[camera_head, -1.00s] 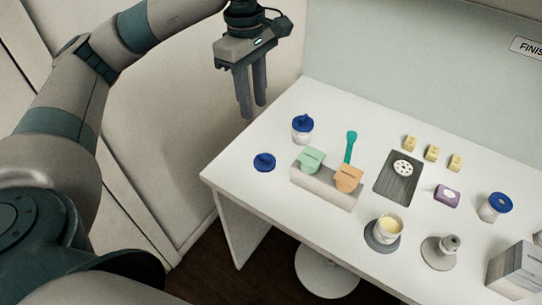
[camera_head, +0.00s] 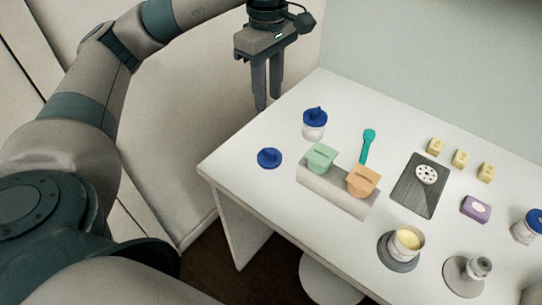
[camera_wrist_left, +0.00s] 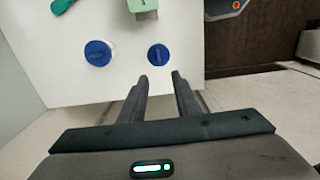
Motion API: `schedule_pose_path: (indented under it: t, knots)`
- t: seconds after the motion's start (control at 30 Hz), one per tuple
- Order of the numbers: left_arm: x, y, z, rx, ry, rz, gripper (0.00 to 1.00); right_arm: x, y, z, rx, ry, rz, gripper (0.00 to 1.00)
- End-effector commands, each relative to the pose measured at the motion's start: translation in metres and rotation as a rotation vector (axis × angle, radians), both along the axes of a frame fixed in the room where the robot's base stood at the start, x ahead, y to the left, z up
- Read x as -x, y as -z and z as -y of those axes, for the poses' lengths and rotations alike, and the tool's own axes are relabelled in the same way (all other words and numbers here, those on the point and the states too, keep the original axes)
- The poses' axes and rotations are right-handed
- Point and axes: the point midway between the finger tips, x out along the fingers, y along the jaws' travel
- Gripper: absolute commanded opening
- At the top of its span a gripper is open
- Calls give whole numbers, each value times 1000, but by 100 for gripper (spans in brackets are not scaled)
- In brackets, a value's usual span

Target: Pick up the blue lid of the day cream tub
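A loose blue lid (camera_head: 269,158) with a raised grip lies flat near the left corner of the white table. It also shows in the left wrist view (camera_wrist_left: 159,55). A white tub with a blue lid on it (camera_head: 314,122) stands behind it to the right; its lid shows in the wrist view (camera_wrist_left: 97,53). An uncovered tub of yellowish cream (camera_head: 408,242) stands on a grey disc. No readable label tells which is the day cream. My left gripper (camera_head: 268,103) hangs fingers down above the table's left end, open and empty, apart from both lids. My right gripper is out of view.
A pale block (camera_head: 333,190) bears a green and an orange piece, with a teal spoon (camera_head: 367,146) behind. A dark tray (camera_head: 420,200), yellow blocks (camera_head: 460,158), a purple box (camera_head: 475,209) and another blue-topped tub (camera_head: 527,226) are farther right. The table's left corner is clear around the lid.

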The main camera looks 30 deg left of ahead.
Motion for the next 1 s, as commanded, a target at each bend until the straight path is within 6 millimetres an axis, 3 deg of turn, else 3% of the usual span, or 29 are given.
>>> schedule_pose_path:
  t: [0.43,0.77,0.9,1.0]
  knots:
    - [0,14,0,1,2,-2,30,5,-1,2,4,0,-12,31]
    - [1,52,0,0,0,-5,30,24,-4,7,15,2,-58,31]
    - [1,73,0,0,0,-4,30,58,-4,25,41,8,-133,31]
    - [1,91,0,0,0,-5,30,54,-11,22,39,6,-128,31]
